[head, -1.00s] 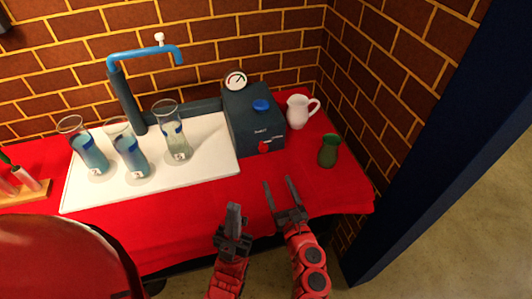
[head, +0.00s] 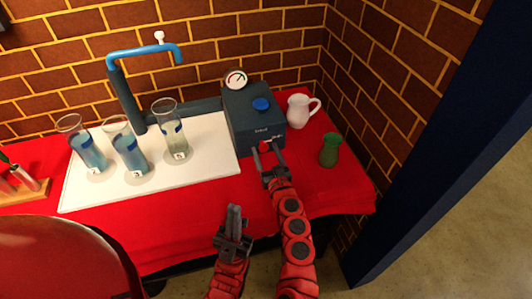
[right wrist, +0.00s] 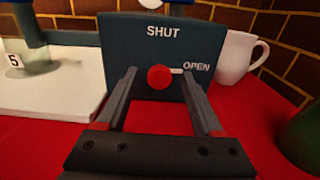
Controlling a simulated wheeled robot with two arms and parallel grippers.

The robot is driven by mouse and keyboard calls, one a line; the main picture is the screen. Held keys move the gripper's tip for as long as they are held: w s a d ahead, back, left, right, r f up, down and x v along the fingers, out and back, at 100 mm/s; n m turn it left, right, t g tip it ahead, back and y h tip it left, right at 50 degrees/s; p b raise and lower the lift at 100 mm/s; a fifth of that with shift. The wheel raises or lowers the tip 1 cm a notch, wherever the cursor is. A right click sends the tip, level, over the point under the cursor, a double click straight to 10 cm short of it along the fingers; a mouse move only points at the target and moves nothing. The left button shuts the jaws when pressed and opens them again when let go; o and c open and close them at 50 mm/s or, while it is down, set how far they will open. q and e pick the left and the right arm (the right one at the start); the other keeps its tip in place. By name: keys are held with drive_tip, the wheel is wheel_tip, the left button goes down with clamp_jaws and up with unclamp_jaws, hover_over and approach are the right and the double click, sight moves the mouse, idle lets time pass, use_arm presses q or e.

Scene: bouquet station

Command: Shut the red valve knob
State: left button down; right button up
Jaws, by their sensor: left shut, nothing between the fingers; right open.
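The red valve knob (right wrist: 159,77) is on the front of a dark blue-grey box (head: 243,122). In the right wrist view its pale pointer points right to the word OPEN; the word SHUT is above the knob. My right gripper (head: 268,153) is open in front of the box, and the knob shows between its fingers (right wrist: 160,95). I cannot tell whether the fingers touch it. In the head view the knob is partly hidden by the gripper.
A blue cap (head: 261,104) and a round gauge (head: 236,79) are on top of the box. A white jug (head: 298,112) and a green vase (head: 330,150) stand to its right. Several numbered glasses, such as one (head: 171,130), stand on the white board (head: 205,165) beneath a blue tap (head: 145,50).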

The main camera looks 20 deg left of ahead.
clamp_jaws()
idle(0.3)
drive_tip(key=shift+n, duration=0.3)
drive_tip(key=n+b, duration=0.1)
drive_tip(key=n, duration=0.1)
drive_tip(key=shift+f+n+b, duration=0.1)
drive_tip(key=shift+n+b, duration=0.2)
drive_tip(key=shift+n, duration=0.1)
drive_tip(key=n+b, duration=0.2)
drive_tip(key=n, duration=0.3)
drive_tip(key=shift+a, duration=0.1)
drive_tip(key=n+b, duration=0.1)
drive_tip(key=n, duration=0.4)
drive_tip(key=shift+s, duration=0.15)
drive_tip(key=shift+f+n+b, duration=0.1)
drive_tip(key=shift+n+b, duration=0.75)
drive_tip(key=shift+n, duration=1.45)
drive_tip(key=shift+a, duration=0.1)
